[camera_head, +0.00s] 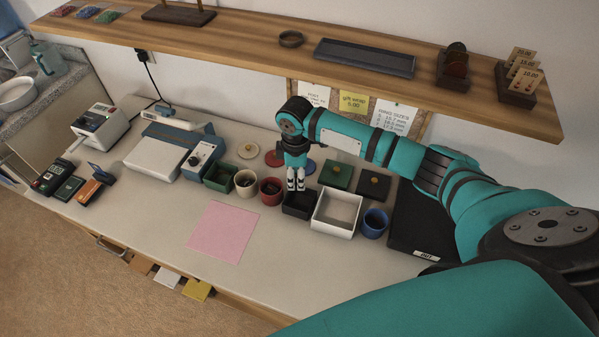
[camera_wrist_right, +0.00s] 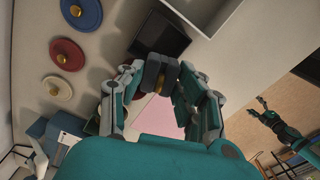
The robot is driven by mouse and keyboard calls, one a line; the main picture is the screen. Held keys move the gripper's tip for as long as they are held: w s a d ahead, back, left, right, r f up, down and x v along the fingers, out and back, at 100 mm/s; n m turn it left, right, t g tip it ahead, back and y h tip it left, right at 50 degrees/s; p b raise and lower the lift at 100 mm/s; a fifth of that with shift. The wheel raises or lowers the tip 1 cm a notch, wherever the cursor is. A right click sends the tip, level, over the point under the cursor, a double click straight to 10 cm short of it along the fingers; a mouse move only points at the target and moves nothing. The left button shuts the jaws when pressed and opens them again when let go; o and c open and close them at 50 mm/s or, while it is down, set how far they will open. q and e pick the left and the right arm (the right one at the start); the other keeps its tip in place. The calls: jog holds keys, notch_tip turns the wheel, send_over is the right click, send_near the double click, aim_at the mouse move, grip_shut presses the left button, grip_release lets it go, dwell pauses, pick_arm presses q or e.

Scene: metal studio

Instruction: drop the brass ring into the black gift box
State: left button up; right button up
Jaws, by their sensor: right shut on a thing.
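The open black gift box (camera_head: 296,212) stands in the row of containers on the counter, between a red round box and a white square box. It also shows as a dark square in the right wrist view (camera_wrist_right: 170,32). My right gripper (camera_head: 296,184) points down just above and behind the black box's rim. Its dark pads (camera_wrist_right: 158,74) are closed together, with a little brass colour between them. The brass ring is mostly hidden by the pads. My left gripper (camera_wrist_right: 258,106) shows small in the right wrist view, away over the floor, fingers apart.
Beside the black box are the red round box (camera_head: 271,186) and the white square box (camera_head: 338,224). Behind are loose lids, including a green lid (camera_head: 336,174) and a black lid (camera_head: 373,186). A pink sheet (camera_head: 223,232) lies in front. The shelf (camera_head: 260,40) overhangs the back.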

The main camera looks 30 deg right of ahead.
jog(key=shift+d+f+n, duration=0.45)
jog(key=shift+f+n, duration=0.05)
jog(key=shift+f, duration=0.35)
jog(key=shift+f+b, duration=0.45)
notch_tip(320, 180, down, 5)
jog(key=b, duration=0.5)
jog(key=shift+r, duration=0.2)
jog(key=shift+d+r, duration=0.1)
jog(key=shift+p, duration=0.55)
